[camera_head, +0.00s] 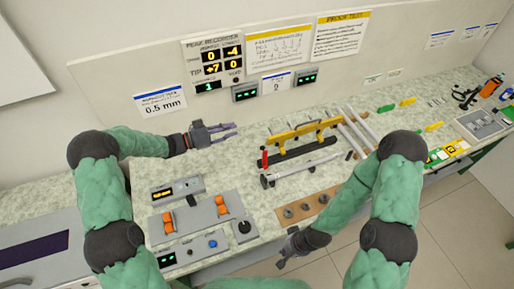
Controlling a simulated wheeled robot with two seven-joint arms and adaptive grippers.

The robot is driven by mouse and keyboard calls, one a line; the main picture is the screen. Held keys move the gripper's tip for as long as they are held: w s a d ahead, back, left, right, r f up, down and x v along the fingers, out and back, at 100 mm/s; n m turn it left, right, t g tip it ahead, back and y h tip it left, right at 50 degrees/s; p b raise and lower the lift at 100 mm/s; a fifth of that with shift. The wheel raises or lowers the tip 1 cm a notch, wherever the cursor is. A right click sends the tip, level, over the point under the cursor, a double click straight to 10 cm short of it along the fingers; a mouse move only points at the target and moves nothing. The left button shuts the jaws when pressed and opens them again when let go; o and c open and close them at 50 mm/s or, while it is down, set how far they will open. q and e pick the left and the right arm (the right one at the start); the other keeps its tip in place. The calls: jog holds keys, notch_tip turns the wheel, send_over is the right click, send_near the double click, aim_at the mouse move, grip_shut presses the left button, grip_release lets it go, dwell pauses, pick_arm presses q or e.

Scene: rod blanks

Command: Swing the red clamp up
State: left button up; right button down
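The red clamp (265,159) is a small red piece at the left end of a fixture with a yellow bar (303,131) over a dark base. It appears to stand roughly upright, though it is too small to tell its exact position. My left gripper (232,131) is to the left of and behind the clamp, apart from it, pointing right with its fingers parted and nothing between them. My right gripper (281,264) hangs at the bench's front edge, well in front of the clamp. Its fingers are too small to tell whether they are open.
A silver rail (308,165) lies in front of the fixture. Several pale rods (355,130) lie to its right. A brown block with round holes (305,206) is near the front edge. Control boxes with orange switches (187,216) stand front left. A recorder display (213,60) is behind.

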pick_arm(q)
jog(key=b, duration=1.8)
send_near(263, 156)
jog(key=w+a, duration=0.2)
jog(key=a, duration=0.1)
jog(key=b+x, duration=0.2)
jog(key=x, duration=0.8)
jog(key=shift+w+d+r+b, duration=0.2)
jog(key=shift+r+b, duration=0.1)
jog(key=shift+r, duration=0.2)
grip_shut()
